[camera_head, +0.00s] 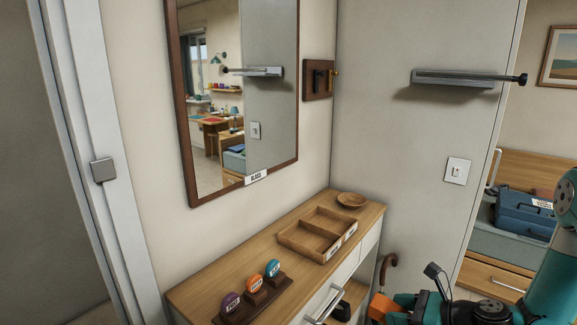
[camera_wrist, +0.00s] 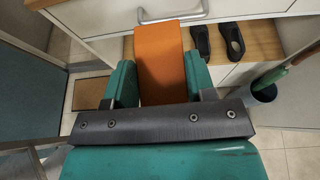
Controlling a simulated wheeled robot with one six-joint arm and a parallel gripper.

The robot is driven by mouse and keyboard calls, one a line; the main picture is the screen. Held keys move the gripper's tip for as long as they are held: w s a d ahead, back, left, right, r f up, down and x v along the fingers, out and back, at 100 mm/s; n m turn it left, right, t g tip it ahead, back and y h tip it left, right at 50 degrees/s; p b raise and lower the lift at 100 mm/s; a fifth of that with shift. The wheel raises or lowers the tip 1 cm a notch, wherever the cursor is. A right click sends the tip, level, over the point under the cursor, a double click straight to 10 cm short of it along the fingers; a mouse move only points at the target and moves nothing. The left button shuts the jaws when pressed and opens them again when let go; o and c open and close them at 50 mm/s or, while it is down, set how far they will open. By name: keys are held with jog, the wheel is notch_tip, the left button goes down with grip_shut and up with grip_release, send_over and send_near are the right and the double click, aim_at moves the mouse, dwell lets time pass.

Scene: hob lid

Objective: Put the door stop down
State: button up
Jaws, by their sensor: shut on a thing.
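The door stop (camera_wrist: 162,65) is an orange block in the wrist view. My gripper (camera_wrist: 160,80) is shut on it, with one teal finger on each side. The door stop is held in front of the white cabinet's drawer and open shoe shelf. In the head view a small part of the orange door stop (camera_head: 381,306) shows at the bottom edge, beside my teal and dark gripper (camera_head: 400,308). Its lower end is hidden behind the gripper in the wrist view.
Tiled floor (camera_wrist: 296,150) shows below.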

jog(key=s+d+f, duration=0.2)
jog(key=s+d, duration=0.1)
jog(key=d, duration=0.2)
jog(key=shift+f+b, duration=0.2)
jog(key=shift+b, duration=0.15)
